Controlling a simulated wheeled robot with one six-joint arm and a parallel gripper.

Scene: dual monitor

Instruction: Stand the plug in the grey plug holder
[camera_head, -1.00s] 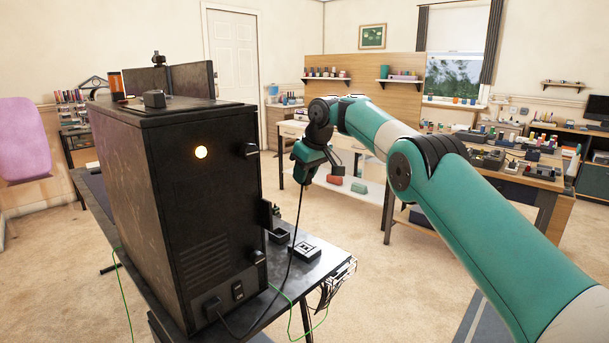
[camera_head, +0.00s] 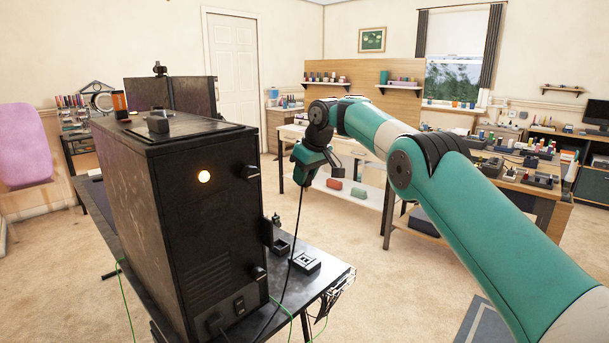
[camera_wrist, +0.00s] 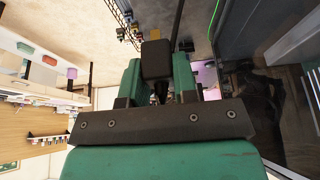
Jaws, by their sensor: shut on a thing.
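My gripper (camera_head: 303,172) hangs in the air above and behind the near table's right end. In the wrist view, its teal fingers (camera_wrist: 157,82) are shut on a dark block, the plug (camera_wrist: 157,58). A black cable runs from the gripper down to the lower back of the black case (camera_head: 185,210). On the table beside the case are a small open-topped dark box (camera_head: 281,248) and a block with a pale patterned top (camera_head: 305,263). I cannot tell for certain which is the grey plug holder. Both stand apart from the gripper, and the plug is mostly hidden in the head view.
The tall black case fills the table's left part, with handles jutting from its right edge. A cluttered workbench (camera_head: 510,170) stands at the back right. Open carpet (camera_head: 390,285) lies right of the table.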

